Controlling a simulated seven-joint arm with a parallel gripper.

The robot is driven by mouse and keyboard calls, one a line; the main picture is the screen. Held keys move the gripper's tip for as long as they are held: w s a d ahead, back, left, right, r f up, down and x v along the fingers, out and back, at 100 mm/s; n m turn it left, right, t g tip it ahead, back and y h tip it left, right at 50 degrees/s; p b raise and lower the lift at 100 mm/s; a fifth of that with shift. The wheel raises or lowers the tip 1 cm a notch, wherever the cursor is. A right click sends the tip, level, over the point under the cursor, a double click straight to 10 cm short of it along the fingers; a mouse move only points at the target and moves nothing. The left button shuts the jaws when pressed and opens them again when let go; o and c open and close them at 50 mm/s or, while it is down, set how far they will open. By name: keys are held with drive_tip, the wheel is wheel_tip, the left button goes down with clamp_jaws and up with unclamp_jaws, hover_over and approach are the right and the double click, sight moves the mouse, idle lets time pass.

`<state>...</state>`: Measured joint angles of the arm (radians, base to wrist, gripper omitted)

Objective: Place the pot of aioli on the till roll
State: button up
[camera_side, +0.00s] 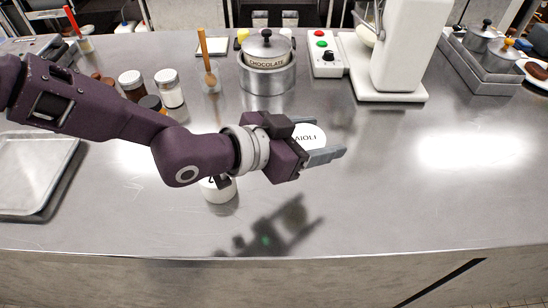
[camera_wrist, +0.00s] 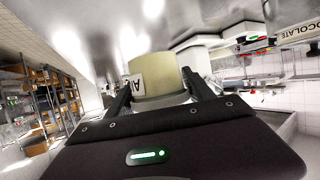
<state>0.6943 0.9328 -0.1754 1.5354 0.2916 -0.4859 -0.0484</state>
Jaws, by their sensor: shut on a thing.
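The pot of aioli (camera_side: 308,133) is a pale pot lettered AIOLI, partly hidden by my gripper (camera_side: 328,154) in the side view. My gripper is shut on it and holds it above the steel counter. In the wrist view the pot (camera_wrist: 156,74) is a cream cylinder between the two fingers (camera_wrist: 160,95), its label at the left. A short white cylinder with a dark mark on top, which looks like the till roll (camera_side: 220,194), stands on the counter. It is left of my gripper, below my forearm in the picture, and its upper part is partly hidden by my arm.
A steel pot marked CHOCOLATE (camera_side: 267,80) stands at the back, beside a button box (camera_side: 325,55) and a white machine (camera_side: 395,60). Several jars (camera_side: 170,90) stand behind my arm. A tray (camera_side: 35,170) lies left.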

drive_tip(key=a+r+m+g, duration=0.1)
drive_tip(key=a+r, duration=0.2)
drive_tip(key=a, duration=0.5)
drive_tip(key=a+r, duration=0.3)
drive_tip(key=a, duration=0.5)
drive_tip(key=shift+h, duration=0.3)
wheel_tip(320, 180, down, 10)
drive_tip(key=shift+s+d+r, duration=0.1)
drive_tip(key=shift+f, duration=0.2)
drive_tip(key=o, duration=1.4)
drive_tip(key=shift+f, duration=0.1)
drive_tip(key=shift+o, duration=0.2)
drive_tip(key=v, duration=1.2)
drive_tip(key=shift+r, duration=0.2)
